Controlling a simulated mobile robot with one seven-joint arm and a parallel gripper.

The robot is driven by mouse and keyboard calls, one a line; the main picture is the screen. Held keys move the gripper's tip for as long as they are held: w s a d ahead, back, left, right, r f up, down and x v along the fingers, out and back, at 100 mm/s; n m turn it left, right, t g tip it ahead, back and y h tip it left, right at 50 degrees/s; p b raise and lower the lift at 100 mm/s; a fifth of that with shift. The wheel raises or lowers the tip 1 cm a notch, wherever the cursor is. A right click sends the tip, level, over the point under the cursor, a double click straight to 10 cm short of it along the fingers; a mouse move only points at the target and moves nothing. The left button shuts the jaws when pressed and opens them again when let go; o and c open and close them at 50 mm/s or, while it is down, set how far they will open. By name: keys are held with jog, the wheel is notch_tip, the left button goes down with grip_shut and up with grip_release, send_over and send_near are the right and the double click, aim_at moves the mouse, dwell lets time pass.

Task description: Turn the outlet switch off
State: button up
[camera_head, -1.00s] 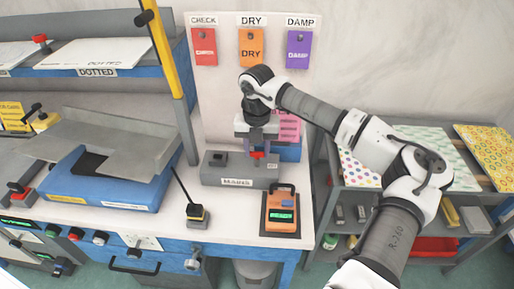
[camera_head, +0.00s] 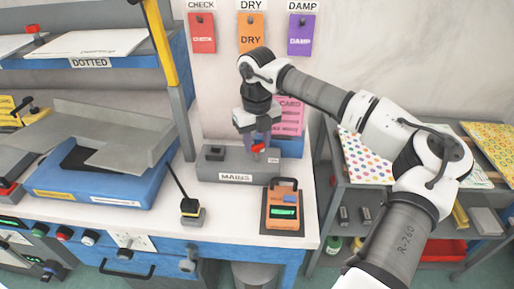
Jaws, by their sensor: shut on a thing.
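A grey box labelled MAINS (camera_head: 210,170) sits on the white bench top under the wall cards. A small red switch (camera_head: 258,150) is on the right part of its top, and a dark part (camera_head: 214,153) is on the left. My gripper (camera_head: 260,142) reaches down over the right part of the box, with its purple fingers shut on the red switch. The fingers and wrist hide part of the switch, so its on or off position is not clear.
An orange device with a green display (camera_head: 283,206) stands in front of the box. A blue scale-like unit (camera_head: 60,188) is at left, and a yellow post (camera_head: 165,50) rises behind.

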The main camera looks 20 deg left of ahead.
jog(key=n+b, duration=0.2)
jog(key=n, duration=0.3)
jog(key=shift+n, duration=0.3)
jog(key=n+b, duration=0.1)
jog(key=n, duration=0.4)
jog(key=shift+n, duration=0.4)
jog(key=shift+b, duration=0.3)
jog(key=o, duration=1)
notch_tip(320, 180, up, 14)
jog(key=b, duration=0.1)
jog(key=shift+f, duration=0.1)
